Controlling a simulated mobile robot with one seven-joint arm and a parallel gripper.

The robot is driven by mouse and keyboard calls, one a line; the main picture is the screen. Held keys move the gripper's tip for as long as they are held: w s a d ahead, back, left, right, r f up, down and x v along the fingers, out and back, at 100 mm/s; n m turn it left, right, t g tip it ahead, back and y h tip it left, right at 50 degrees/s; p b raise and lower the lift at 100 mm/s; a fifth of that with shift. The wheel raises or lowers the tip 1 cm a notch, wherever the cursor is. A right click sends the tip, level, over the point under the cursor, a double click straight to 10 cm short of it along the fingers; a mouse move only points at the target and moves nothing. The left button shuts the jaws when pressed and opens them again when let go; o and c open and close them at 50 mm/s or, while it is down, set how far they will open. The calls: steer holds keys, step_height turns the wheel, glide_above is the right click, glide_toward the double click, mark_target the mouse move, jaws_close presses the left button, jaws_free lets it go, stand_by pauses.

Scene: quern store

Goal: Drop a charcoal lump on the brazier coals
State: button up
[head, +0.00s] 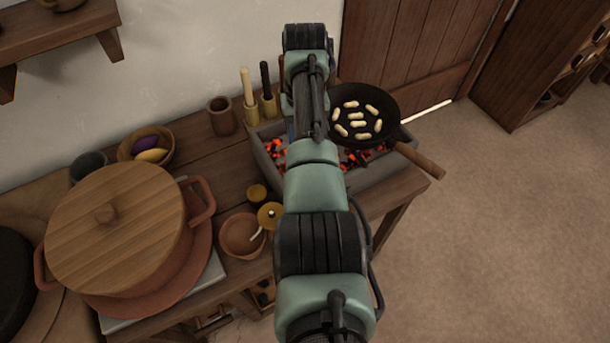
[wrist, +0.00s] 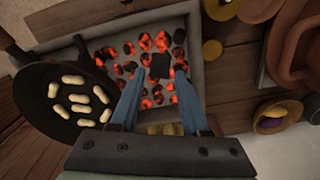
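The brazier (head: 258,160) is a grey rectangular tray of glowing orange and black coals. In the wrist view the brazier (wrist: 197,62) lies under my gripper. A dark, blocky charcoal lump (wrist: 160,65) shows among the coals, between and just beyond the fingertips. My gripper (wrist: 162,76) points down over the coals with its blue fingers apart. A gap shows on each side of the lump, and it appears to rest on the coals.
A black pan (head: 365,103) with several pale pieces sits over the brazier's right end, its wooden handle (head: 422,160) sticking out. Left are a large lidded pot (head: 115,228), a clay bowl (head: 241,236) and a bowl of vegetables (head: 147,151). Cups stand along the wall.

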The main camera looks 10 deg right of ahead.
steer(key=shift+o, duration=1.4)
steer(key=w+a+r+t+p, duration=0.1)
steer(key=w+r+t+p, duration=0.3)
steer(key=r, duration=0.9)
steer(key=w+a+r+t+p, duration=0.15)
steer(key=r+t, duration=0.35)
steer(key=r, duration=0.8)
steer(key=w+a+r+t+p, duration=0.2)
steer(key=r+t, duration=0.3)
steer(key=r, duration=0.8)
steer(key=s+a+r+t+p, duration=0.1)
steer(key=s+r+t, duration=0.25)
steer(key=r, duration=0.45)
steer(key=s+a+r+t+p, duration=0.1)
steer(key=s+r+t+p, duration=0.15)
steer(key=s+r, duration=0.4)
steer(key=s+a+r+t+p, duration=0.1)
steer(key=s+r+t, duration=0.6)
steer(key=s+r, duration=0.8)
steer(key=shift+s+a, duration=0.2)
steer(key=shift+a, duration=0.3)
